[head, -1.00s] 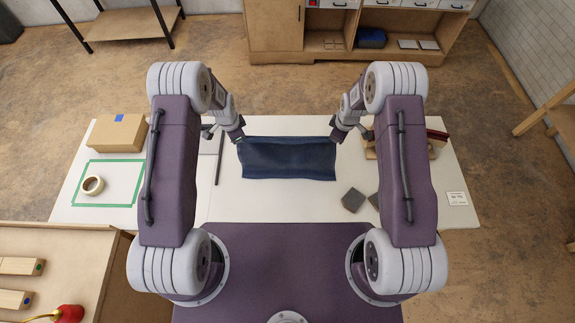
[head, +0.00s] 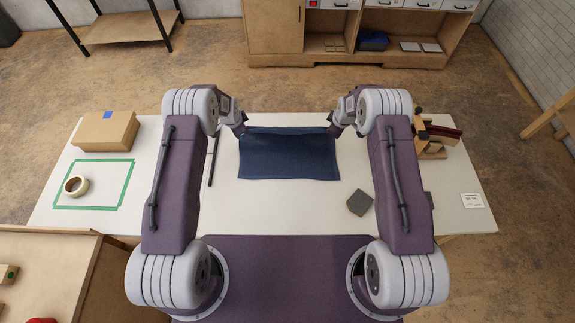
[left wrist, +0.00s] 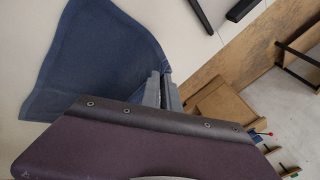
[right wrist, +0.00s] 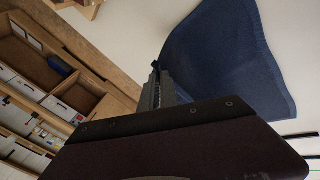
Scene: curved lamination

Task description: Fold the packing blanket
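The packing blanket (head: 288,155) is a dark blue cloth spread as a wide rectangle on the middle of the white table. My left gripper (head: 240,131) is at its far left corner, and my right gripper (head: 335,131) is at its far right corner. In the left wrist view, the narrow fingers (left wrist: 165,78) close on a corner of the blanket (left wrist: 90,60). In the right wrist view, the fingers (right wrist: 156,75) hold the opposite corner of the blanket (right wrist: 225,60). The cloth between the fingertips is mostly hidden.
On the white table (head: 270,208) are a cardboard box (head: 105,131), a tape roll (head: 76,186) in a green taped rectangle (head: 122,186), a dark rod (head: 213,160), a grey square block (head: 359,202), a wooden stand (head: 430,145) and a white label card (head: 472,200).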

